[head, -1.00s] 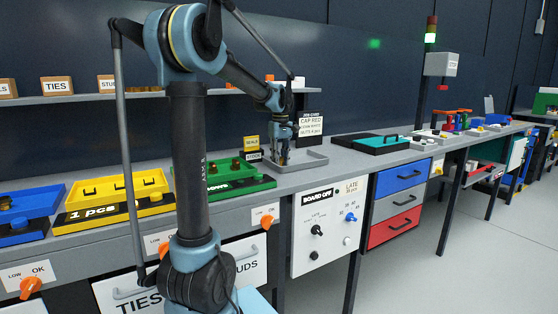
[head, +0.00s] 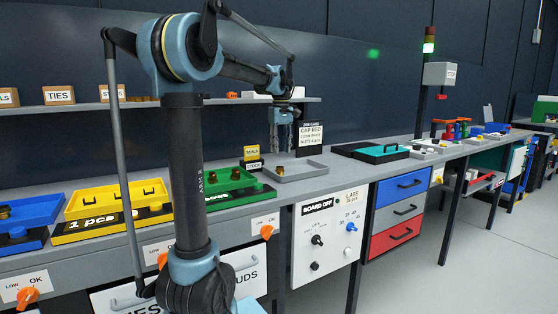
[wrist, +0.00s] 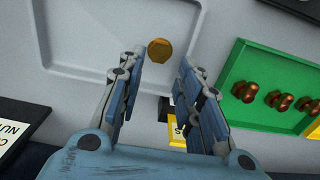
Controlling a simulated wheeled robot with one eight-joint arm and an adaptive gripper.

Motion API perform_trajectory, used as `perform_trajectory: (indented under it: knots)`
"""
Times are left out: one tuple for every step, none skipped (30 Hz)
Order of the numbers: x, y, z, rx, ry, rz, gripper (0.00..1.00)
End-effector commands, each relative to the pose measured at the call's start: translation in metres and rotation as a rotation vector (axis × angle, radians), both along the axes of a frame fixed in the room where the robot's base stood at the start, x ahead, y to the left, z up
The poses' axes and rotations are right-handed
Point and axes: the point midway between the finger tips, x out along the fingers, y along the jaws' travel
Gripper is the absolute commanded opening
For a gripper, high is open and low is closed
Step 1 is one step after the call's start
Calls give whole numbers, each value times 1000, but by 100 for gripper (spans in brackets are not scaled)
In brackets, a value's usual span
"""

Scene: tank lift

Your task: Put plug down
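A brass-coloured hexagonal plug (wrist: 160,50) lies in the shallow grey tray (wrist: 92,72), near the tray's edge. The tray also shows on the bench in the head view (head: 312,175). My gripper (wrist: 160,68) is open and empty, with a clear gap between its fingers. In the wrist view the plug appears just beyond the fingertips, between them and apart from both. In the head view my gripper (head: 281,140) hangs above the tray, pointing down.
A green tray (wrist: 270,88) with several copper-brown fittings is beside the grey tray. Small yellow and black labels (head: 252,158) and a job card (head: 310,137) stand close by. A teal tray (head: 383,152) is to the right. A shelf (head: 220,101) runs behind the arm.

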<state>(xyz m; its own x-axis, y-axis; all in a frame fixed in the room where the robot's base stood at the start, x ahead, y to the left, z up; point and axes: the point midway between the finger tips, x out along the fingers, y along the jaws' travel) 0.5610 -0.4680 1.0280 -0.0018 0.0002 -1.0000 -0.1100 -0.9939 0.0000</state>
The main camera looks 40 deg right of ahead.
Motion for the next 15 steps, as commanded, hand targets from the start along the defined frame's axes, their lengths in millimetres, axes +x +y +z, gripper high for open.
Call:
perform_trajectory:
  knots:
    - [0,0,7,0,0,0,32]
    - [0,0,12,0,0,0,32]
    - [0,0,16,0,0,0,32]
    - [0,0,19,0,0,0,32]
    - [0,0,21,0,0,0,32]
    - [0,0,25,0,0,0,32]
    - [0,0,26,0,0,0,32]
    - [0,0,28,0,0,0,32]
    - [0,0,29,0,0,0,32]
    - [0,0,30,0,0,0,32]
    - [0,0,30,0,0,0,32]
    - [0,0,30,0,0,0,32]
    - [0,0,30,0,0,0,32]
    - [0,0,30,0,0,0,32]
    - [0,0,30,0,0,0,32]
